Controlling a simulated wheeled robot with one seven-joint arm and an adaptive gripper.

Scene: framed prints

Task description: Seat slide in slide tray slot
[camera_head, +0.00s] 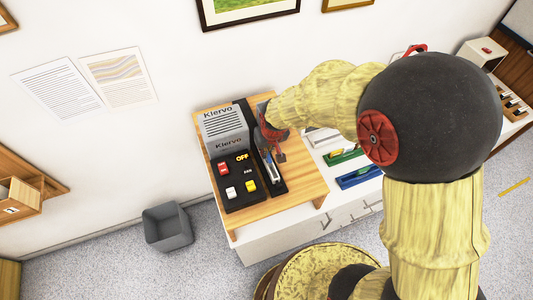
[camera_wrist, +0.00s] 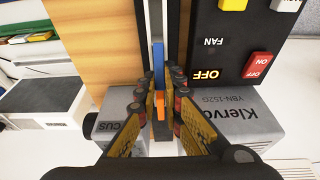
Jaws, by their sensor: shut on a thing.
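The slide tray is a long, narrow black strip (camera_wrist: 174,28) with a pale channel, beside the control panel. It also shows in the head view (camera_head: 280,187), along the panel's right side. A small orange piece (camera_wrist: 160,106) shows between the fingers and seems to be the edge of the held slide. A blue piece (camera_wrist: 158,62) stands in the channel just beyond the fingertips. The fingers hide the slide's lower part and the slot.
The grey Klervo projector (camera_head: 224,128) and its black panel (camera_head: 236,184) of coloured switches stand close to the tray. Bare wooden tabletop (camera_head: 303,186) lies on the other side. Green and blue trays (camera_head: 358,177) lie farther right. A grey bin (camera_head: 168,228) stands on the floor.

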